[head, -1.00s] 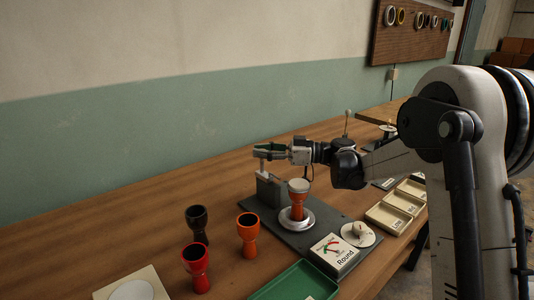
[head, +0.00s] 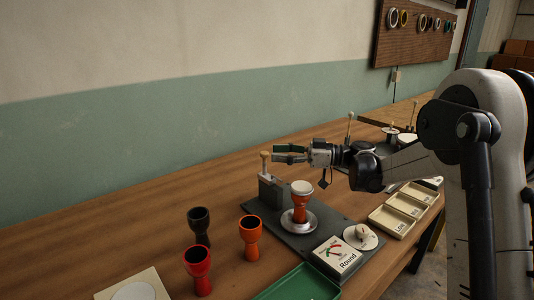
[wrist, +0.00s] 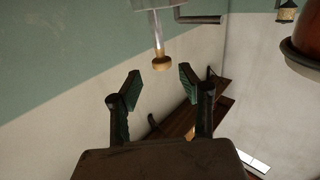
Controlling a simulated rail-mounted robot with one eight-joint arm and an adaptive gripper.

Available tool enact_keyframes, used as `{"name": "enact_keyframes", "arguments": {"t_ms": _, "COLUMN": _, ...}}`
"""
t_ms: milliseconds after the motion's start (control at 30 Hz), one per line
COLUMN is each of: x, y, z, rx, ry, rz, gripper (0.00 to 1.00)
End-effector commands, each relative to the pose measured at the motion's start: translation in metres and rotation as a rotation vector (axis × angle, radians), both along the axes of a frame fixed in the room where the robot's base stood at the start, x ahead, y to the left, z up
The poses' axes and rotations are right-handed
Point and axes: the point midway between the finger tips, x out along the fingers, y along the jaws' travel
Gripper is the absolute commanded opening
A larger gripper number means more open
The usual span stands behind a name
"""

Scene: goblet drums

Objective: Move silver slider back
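A silver rod with a wooden knob (head: 265,157) stands upright on a grey block at the left of a dark base plate (head: 318,236). I take this rod to be the silver slider, though no label shows. In the wrist view the silver rod (wrist: 158,35) and its knob show just beyond my fingertips. My gripper (head: 283,153) is open and empty, a little above and right of the knob in the head view. Its green-padded fingers (wrist: 160,87) are spread apart in the wrist view, with the knob outside them. An orange drum (head: 301,207) with a pale top stands on a silver disc on the plate.
Black (head: 199,226), orange (head: 250,237) and red (head: 199,268) drums stand left of the plate. A green tray (head: 300,284), a dial box marked Round (head: 336,257) and labelled trays (head: 392,221) lie at the front and right. A second knobbed rod (head: 349,126) stands farther back. The table's back left is clear.

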Motion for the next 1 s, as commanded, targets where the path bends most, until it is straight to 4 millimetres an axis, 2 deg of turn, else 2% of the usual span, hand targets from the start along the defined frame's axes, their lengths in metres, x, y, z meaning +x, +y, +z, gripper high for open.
{"name": "enact_keyframes", "arguments": {"t_ms": 33, "x": 0.0, "y": -0.013, "z": 0.0, "rx": 0.0, "ry": 0.0, "rz": -0.003, "gripper": 0.39}}
{"name": "enact_keyframes", "arguments": {"t_ms": 200, "x": -0.002, "y": -0.043, "z": 0.0, "rx": 0.0, "ry": 0.0, "rz": -0.003, "gripper": 0.39}}
{"name": "enact_keyframes", "arguments": {"t_ms": 400, "x": -0.003, "y": -0.065, "z": 0.0, "rx": 0.0, "ry": 0.0, "rz": -0.002, "gripper": 0.39}}
{"name": "enact_keyframes", "arguments": {"t_ms": 600, "x": -0.004, "y": -0.071, "z": 0.0, "rx": 0.0, "ry": 0.0, "rz": 0.0, "gripper": 0.39}}
{"name": "enact_keyframes", "arguments": {"t_ms": 867, "x": -0.004, "y": -0.071, "z": 0.0, "rx": -0.002, "ry": 0.002, "rz": -0.001, "gripper": 0.39}}
{"name": "enact_keyframes", "arguments": {"t_ms": 1000, "x": -0.011, "y": -0.066, "z": 0.007, "rx": -0.034, "ry": 0.043, "rz": -0.015, "gripper": 0.39}}
